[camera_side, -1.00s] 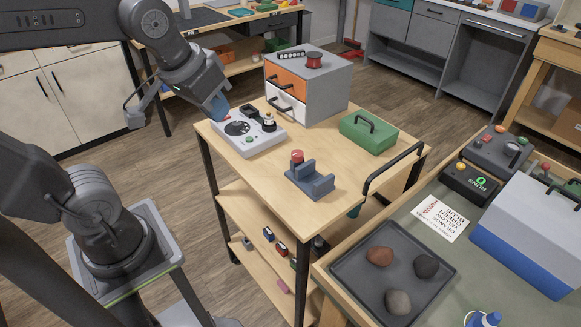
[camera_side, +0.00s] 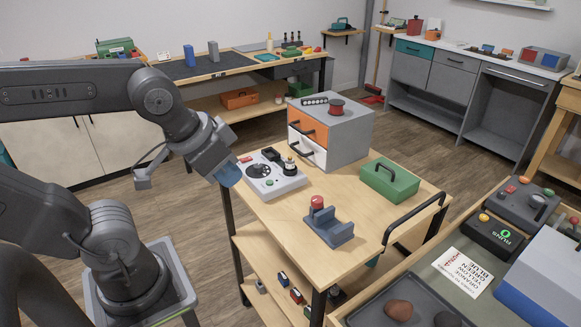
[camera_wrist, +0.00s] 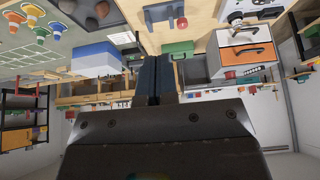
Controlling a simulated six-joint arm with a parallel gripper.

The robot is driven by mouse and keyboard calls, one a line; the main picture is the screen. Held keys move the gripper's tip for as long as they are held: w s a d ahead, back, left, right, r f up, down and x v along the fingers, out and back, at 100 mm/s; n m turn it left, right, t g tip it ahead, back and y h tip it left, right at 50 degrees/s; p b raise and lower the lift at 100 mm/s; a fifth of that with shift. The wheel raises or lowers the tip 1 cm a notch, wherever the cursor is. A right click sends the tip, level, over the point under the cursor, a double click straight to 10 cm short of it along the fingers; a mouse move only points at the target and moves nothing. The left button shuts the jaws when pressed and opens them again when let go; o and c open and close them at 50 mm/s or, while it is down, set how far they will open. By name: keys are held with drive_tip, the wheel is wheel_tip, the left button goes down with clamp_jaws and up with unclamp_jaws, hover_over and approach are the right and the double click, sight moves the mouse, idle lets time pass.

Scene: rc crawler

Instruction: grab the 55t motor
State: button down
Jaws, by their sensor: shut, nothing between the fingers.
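No motor marked 55t can be picked out; any labels are too small to read. Several small dark items with red, blue and green parts, including a blue-topped one (camera_side: 283,278) and a red-topped one (camera_side: 296,295), sit on the lower shelf of the wooden cart (camera_side: 290,238). I cannot tell whether one is the motor. My gripper (camera_side: 229,175) is at the cart top's left edge, beside the white device (camera_side: 290,186) with a black dial. Its blue fingers are together and empty, as the wrist view also shows (camera_wrist: 159,80).
On the cart top stand a grey drawer cabinet (camera_side: 350,137), a green box (camera_side: 390,182) and a blue-grey stand (camera_side: 330,229) with a red knob. A black handle (camera_side: 414,216) rises at the right edge. A dark tray (camera_side: 370,308) lies at front right.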

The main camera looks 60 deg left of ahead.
drive_tip(key=c, duration=1.8)
unclamp_jaws()
drive_tip(key=o, duration=1)
drive_tip(key=n+g, duration=0.6)
drive_tip(key=n, duration=0.2)
hover_over(290, 159)
wheel_tip(290, 159, down, 6)
drive_tip(key=f, duration=0.8)
drive_tip(key=shift+a+f, duration=0.1)
drive_tip(key=shift+a, duration=0.3)
drive_tip(key=shift+w+d+f, duration=0.1)
drive_tip(key=shift+f, duration=1.3)
drive_tip(key=shift+w+d+f, duration=0.1)
drive_tip(key=shift+f, duration=1.25)
